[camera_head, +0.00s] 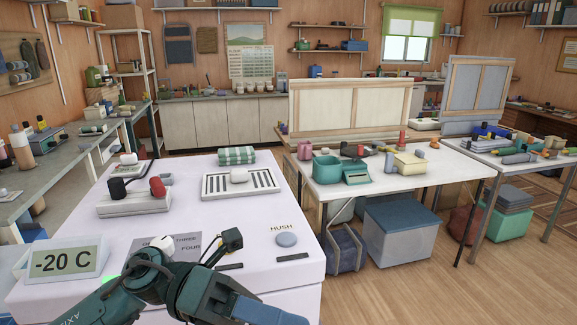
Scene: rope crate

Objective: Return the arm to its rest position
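One arm of mine (150,270) comes in from the lower left and bends over the front of a white chest-like unit (265,210). Its dark green end part, my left gripper (250,308), points to the lower right near the bottom edge. A small black block sits on top of the wrist. I cannot make out two separate fingertips or anything held between them. My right gripper is not in view.
The unit's top carries a -20 C display (63,261), a grey HUSH button (286,240), a vented panel (241,183), a red-and-black-knobbed block (135,198) and a green striped roll (236,155). A cluttered white table (440,172) stands to the right. Wooden floor (420,285) is clear at lower right.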

